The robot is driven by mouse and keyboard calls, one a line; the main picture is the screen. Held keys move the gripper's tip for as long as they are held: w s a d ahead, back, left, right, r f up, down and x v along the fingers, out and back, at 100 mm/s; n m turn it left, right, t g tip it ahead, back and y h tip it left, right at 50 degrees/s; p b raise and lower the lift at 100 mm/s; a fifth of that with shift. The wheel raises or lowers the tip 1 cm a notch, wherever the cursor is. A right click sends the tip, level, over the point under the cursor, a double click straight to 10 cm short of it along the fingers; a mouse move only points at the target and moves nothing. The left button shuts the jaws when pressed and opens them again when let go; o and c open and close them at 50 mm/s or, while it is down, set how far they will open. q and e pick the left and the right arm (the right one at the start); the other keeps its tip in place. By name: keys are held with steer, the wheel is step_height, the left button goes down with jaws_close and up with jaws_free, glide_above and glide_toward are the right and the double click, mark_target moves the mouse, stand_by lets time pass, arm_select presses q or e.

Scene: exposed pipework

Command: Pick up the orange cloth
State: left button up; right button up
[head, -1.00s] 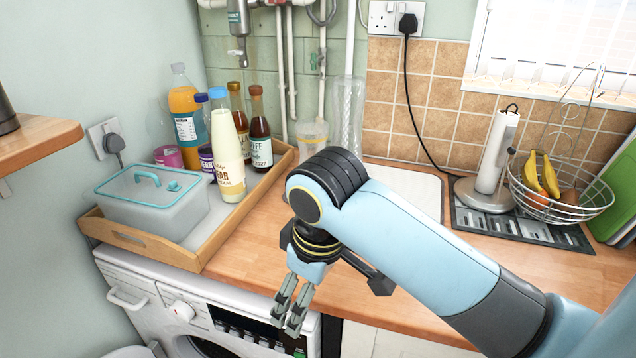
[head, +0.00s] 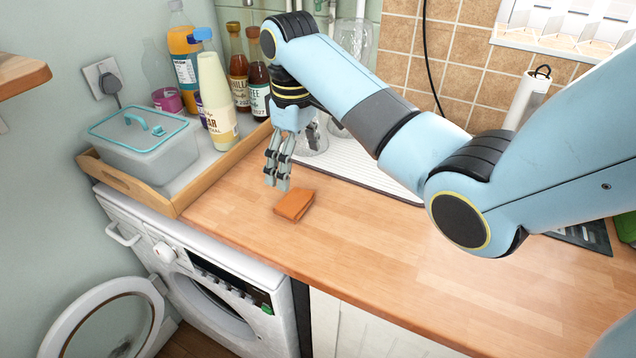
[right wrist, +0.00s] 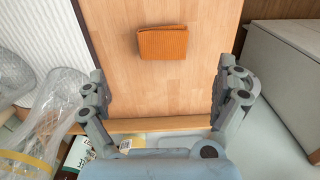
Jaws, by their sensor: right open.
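The orange cloth (head: 294,205) is a small folded rectangle lying flat on the wooden worktop, near its front edge. It also shows in the right wrist view (right wrist: 162,42), on bare wood beyond the fingertips. My right gripper (head: 277,185) points down just left of and behind the cloth in the head view. In the right wrist view the gripper (right wrist: 163,90) is open, its fingers wide apart with nothing between them. The cloth is not touched. My left gripper is not in view.
A wooden tray (head: 185,196) with a lidded box (head: 142,140) and several bottles stands left of the cloth. A white ribbed drainer (head: 352,160) and clear glassware lie behind. The washing machine (head: 205,262) stands below with its door open. The worktop right of the cloth is clear.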

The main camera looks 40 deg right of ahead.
mark_target(297, 198)
steer(key=f, duration=0.4)
steer(key=shift+w+a, duration=0.1)
steer(key=shift+a, duration=0.3)
steer(key=shift+d+f, duration=0.1)
steer(key=shift+f, duration=0.2)
step_height(297, 198, down, 4)
steer(key=shift+f+p, duration=0.25)
steer(key=shift+p, duration=0.1)
steer(key=shift+f, duration=0.3)
steer(key=shift+c, duration=0.5)
steer(key=c, duration=1)
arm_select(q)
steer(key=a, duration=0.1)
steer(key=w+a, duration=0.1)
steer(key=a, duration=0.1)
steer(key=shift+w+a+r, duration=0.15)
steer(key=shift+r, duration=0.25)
arm_select(e)
steer(key=shift+r, duration=0.1)
